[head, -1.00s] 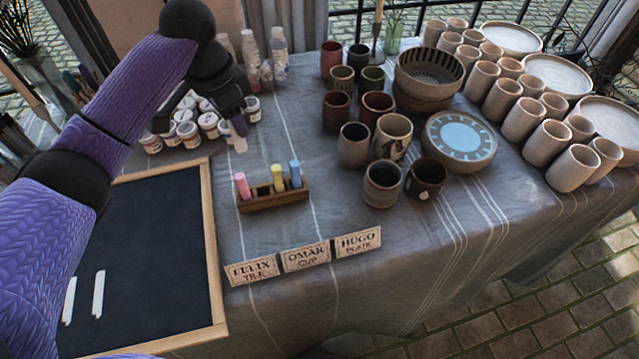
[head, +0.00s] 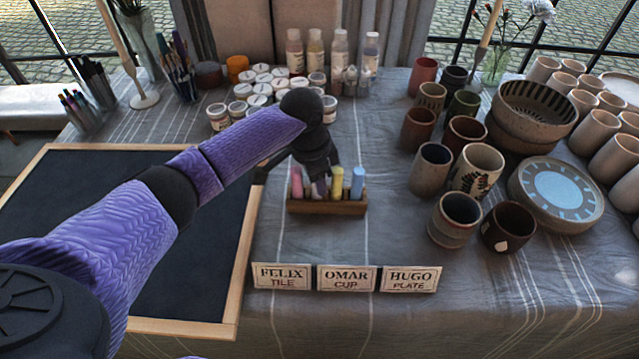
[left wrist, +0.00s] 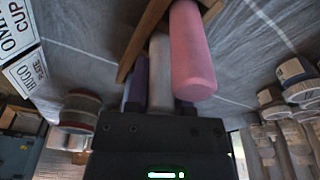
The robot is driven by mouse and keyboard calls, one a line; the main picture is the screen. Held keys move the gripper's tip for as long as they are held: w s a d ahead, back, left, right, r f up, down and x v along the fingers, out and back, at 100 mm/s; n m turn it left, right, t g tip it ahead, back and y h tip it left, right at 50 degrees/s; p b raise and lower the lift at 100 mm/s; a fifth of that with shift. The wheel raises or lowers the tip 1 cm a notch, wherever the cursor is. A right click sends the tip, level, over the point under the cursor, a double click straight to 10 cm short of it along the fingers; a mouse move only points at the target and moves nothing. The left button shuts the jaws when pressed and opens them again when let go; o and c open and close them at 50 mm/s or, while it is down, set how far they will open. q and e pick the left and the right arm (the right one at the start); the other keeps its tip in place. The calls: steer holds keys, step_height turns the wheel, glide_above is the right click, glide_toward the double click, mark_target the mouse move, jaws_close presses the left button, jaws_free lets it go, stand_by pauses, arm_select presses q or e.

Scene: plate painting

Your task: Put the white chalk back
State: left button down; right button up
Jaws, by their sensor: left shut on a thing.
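My left gripper (head: 319,186) is over the small wooden chalk holder (head: 326,208), between the pink chalk (head: 297,183) and the yellow chalk (head: 337,181). A blue chalk (head: 358,183) stands at the holder's right end. In the left wrist view the gripper is shut on the white chalk (left wrist: 160,72), whose far end reaches the wooden holder (left wrist: 143,42). The pink chalk (left wrist: 191,50) stands close beside it. I cannot tell whether the white chalk's end is inside its slot. In the head view the gripper mostly hides it. My right gripper is out of view.
A wood-framed chalkboard (head: 246,262) lies left of the holder. Name cards (head: 346,278) stand in front. Paint jars (head: 262,88) are behind, dark cups (head: 429,168) and a blue-centred plate (head: 556,190) to the right. Cloth between holder and cards is clear.

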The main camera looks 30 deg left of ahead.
mark_target(312, 199)
arm_select(q)
steer(key=shift+r, duration=0.15)
steer(key=c, duration=0.8)
jaws_free()
steer(key=shift+o, duration=1.6)
steer(key=shift+r, duration=0.1)
step_height(312, 199, up, 12)
steer(key=s+a+p, duration=0.1)
steer(key=p, duration=0.5)
steer(key=shift+s, duration=0.15)
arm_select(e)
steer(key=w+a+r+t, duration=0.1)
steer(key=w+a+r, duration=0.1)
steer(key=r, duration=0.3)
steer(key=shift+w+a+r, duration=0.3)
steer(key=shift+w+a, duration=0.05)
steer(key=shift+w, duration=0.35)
